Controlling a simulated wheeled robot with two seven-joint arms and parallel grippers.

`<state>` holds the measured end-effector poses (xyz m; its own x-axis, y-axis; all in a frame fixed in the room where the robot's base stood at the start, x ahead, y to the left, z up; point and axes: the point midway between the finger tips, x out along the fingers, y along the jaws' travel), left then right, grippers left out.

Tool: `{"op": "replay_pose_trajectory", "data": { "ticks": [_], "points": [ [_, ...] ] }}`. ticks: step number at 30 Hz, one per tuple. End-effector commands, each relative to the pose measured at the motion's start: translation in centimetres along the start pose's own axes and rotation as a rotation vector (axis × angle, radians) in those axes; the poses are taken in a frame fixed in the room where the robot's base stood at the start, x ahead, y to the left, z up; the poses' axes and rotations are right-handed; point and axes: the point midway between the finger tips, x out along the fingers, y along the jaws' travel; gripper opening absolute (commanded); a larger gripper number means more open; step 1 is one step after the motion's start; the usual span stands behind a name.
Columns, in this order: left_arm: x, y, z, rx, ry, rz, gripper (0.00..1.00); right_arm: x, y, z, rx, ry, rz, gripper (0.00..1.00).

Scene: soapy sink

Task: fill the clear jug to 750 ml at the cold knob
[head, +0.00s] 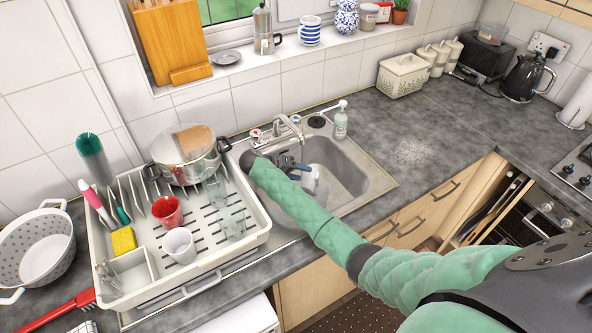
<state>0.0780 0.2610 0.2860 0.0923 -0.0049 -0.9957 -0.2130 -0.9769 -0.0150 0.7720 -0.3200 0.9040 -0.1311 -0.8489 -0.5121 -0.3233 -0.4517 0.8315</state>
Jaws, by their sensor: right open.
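My right arm reaches in from the right across the sink's front edge. My right gripper (299,167), dark with blue parts, is open over the sink basin, below the tap; its fingers are small and partly hidden by my own arm. A clear, pale vessel (317,186), likely the jug, shows in the basin just beside the fingers; I cannot tell whether they touch it, and its marks and water level are not readable. I cannot tell which is cold. My left gripper is out of view.
A white dish rack (262,236) left of the sink holds a red cup (167,211), a white cup (179,245), glasses and a steel pot (186,160). A soap bottle (341,120) stands behind the sink. The counter right of the sink (420,120) is mostly clear.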

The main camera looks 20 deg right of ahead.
Motion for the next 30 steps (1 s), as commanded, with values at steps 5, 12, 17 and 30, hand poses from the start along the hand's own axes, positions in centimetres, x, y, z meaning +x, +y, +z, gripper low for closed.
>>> {"op": "replay_pose_trajectory", "data": {
  "ticks": [5,12,17,30],
  "points": [
    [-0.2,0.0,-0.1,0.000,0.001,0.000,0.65,2.1,0.2,-0.1,-0.001,0.002,0.004,0.53],
    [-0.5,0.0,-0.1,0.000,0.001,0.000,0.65,4.5,0.2,-0.1,-0.001,0.002,0.002,0.53],
    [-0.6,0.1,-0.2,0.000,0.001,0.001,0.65,5.6,0.1,-0.1,-0.001,0.001,0.002,0.53],
    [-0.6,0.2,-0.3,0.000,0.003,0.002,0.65,5.9,0.0,0.0,-0.001,0.000,0.000,0.37]
  ]
}}
